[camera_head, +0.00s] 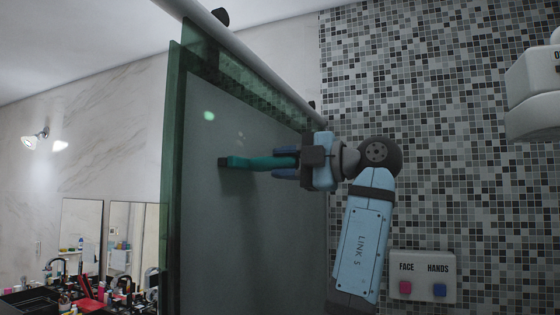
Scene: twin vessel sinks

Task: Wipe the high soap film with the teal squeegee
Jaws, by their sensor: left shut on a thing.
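The teal squeegee (255,162) is held level in front of the green-edged glass panel (230,230). Its dark head is at the left end, close to the glass; I cannot tell whether it touches. My left gripper (286,162) is shut on the right end of the squeegee handle, with a blue finger above and below it. A small pale spot (208,116) shows on the upper glass, above and left of the squeegee head. I cannot tell if it is soap film or a reflection. The glass looks hazy grey. My right gripper is not in view.
A pale rail (250,55) runs along the panel's top. A mosaic wall (440,170) stands behind my arm, with a towel plate marked FACE and HANDS (422,276) and a white fixture (533,92). A cluttered counter (85,298) and mirrors (82,225) are at lower left.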

